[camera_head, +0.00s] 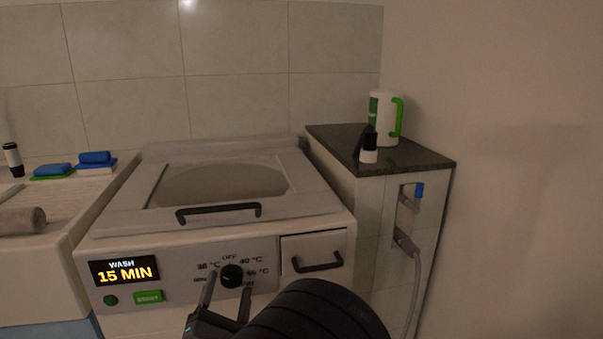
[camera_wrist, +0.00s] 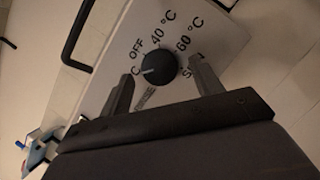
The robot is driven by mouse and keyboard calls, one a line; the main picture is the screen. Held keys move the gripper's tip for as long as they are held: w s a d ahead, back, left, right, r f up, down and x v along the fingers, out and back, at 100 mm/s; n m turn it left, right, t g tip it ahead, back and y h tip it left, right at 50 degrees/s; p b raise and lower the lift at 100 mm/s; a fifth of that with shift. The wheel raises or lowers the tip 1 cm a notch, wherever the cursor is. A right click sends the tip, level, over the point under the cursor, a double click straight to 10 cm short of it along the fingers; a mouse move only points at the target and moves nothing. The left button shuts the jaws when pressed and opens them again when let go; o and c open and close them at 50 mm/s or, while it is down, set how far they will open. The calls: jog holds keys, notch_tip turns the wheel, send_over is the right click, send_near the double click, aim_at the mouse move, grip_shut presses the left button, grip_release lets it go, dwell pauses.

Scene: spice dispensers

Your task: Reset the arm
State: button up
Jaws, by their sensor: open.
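My gripper (camera_head: 228,299) is open in front of the washing machine's control panel. In the head view its two fingers stand just below and on either side of the black dial (camera_head: 232,275). In the wrist view the gripper (camera_wrist: 160,92) shows both fingers apart, with the dial (camera_wrist: 159,69) between and beyond their tips. Nothing is held. I cannot tell whether a finger touches the dial. The dial is ringed by temperature marks and OFF; some marks are hidden by my gripper. My black arm covers the lower middle of the head view.
A dark-topped counter (camera_head: 420,160) at right holds a white-green jug (camera_head: 384,118). A grey hose (camera_head: 413,285) hangs beside it. Sponges (camera_head: 95,158) lie at left.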

jog(key=shift+w+r, duration=0.2)
jog(key=shift+w, duration=0.35)
jog(key=shift+s, duration=0.1)
jog(key=v, duration=1.1)
jog(key=x, duration=1.1)
jog(key=shift+d+f, duration=0.1)
jog(key=shift+r+m+h, duration=0.2)
jog(key=shift+m+h, duration=0.2)
jog(key=shift+m, duration=0.2)
jog(key=m, duration=0.1)
jog(key=m+g+p, duration=0.1)
jog(key=m, duration=0.1)
jog(key=m+h+p, duration=0.1)
jog(key=m, duration=0.1)
jog(key=shift+a+r+g, duration=0.25)
jog(key=shift+g, duration=0.15)
jog(key=m+p, duration=0.1)
jog(key=m+g+p, duration=0.1)
jog(key=m, duration=0.1)
jog(key=m+p, duration=0.1)
jog(key=p, duration=0.1)
jog(key=shift+r+m+g+h, duration=0.25)
jog(key=shift+m+g+h, duration=0.05)
jog(key=shift+m+g, duration=0.1)
jog(key=s+a, duration=0.1)
jog(key=s, duration=0.9)
jog(key=shift+s+a+f, duration=0.25)
jog(key=shift+a+f, duration=0.05)
